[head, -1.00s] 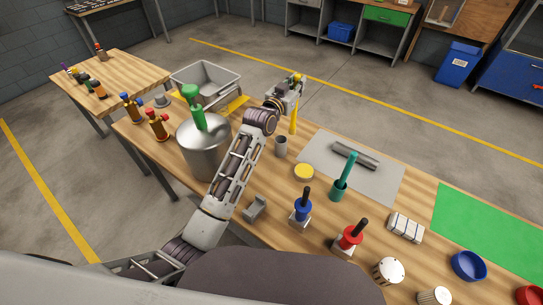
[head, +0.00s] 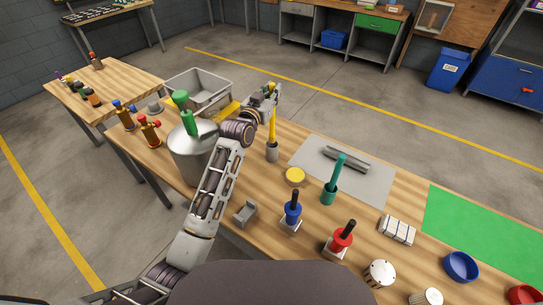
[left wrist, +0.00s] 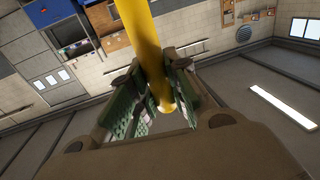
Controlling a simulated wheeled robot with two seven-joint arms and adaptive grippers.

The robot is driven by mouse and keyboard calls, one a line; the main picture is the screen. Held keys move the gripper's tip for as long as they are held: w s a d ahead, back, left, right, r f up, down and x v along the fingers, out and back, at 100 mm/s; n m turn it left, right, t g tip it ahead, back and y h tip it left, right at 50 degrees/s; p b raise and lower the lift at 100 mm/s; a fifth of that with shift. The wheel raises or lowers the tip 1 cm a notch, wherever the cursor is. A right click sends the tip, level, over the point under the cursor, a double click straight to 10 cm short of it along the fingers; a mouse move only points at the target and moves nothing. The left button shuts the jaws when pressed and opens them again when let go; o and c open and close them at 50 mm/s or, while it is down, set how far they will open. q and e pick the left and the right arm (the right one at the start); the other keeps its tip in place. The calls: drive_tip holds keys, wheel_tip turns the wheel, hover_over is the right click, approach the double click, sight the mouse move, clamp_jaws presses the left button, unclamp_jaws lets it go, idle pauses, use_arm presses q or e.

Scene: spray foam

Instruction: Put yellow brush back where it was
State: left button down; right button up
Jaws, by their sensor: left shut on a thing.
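The yellow brush (head: 272,124) hangs upright below my left gripper (head: 270,93), which is shut on its upper part. Its lower end meets the mouth of a small grey cup (head: 272,153); how deep it sits inside is too small to tell. In the left wrist view the yellow handle (left wrist: 138,32) runs between the two green-padded fingers of the left gripper (left wrist: 163,95). A teal brush (head: 336,175) stands in a teal cup to the right. My right gripper is not in view.
A large metal pot (head: 192,155) with a green-handled tool stands left of my forearm. Blue (head: 292,210) and red (head: 341,238) handled tools stand nearer. A grey mat (head: 310,155) lies behind.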

use_arm(q)
hover_over(272, 132)
drive_tip(key=w, duration=0.1)
wheel_tip(272, 132, down, 6)
idle(0.4)
drive_tip(key=shift+f, duration=0.15)
drive_tip(key=shift+f+p, duration=0.35)
drive_tip(key=shift+f, duration=1.65)
drive_tip(key=c, duration=1.4)
unclamp_jaws()
drive_tip(key=shift+o, duration=0.2)
drive_tip(key=v, duration=1.2)
drive_tip(key=shift+b, duration=0.45)
